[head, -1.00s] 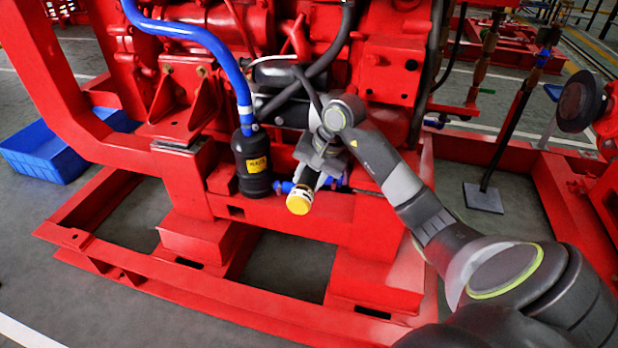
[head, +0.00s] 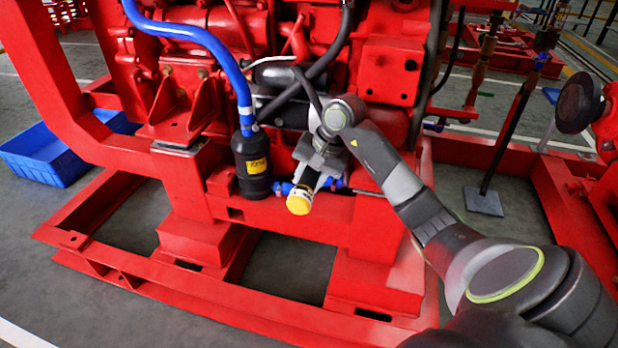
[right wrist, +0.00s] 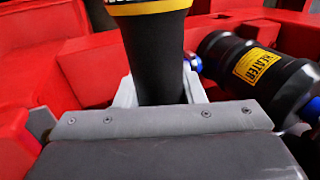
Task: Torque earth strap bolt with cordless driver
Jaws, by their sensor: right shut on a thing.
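My right gripper (head: 322,168) is in front of the red engine, low beside the black heater canister. It is shut on the cordless driver. In the head view the driver shows mainly as a yellow end (head: 299,205) below the gripper. In the right wrist view the driver's black handle (right wrist: 158,50) stands between the pale fingers, with a yellow and black part at the top edge. The driver's tip is hidden in both views. I cannot make out the earth strap or its bolt. My left gripper is not in view.
The black heater canister (head: 251,163) with a yellow label stands just left of the gripper, under a blue hose (head: 215,45). The red skid frame (head: 215,318) runs below. A blue crate (head: 45,155) is on the floor at left. Open floor lies in front of the skid.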

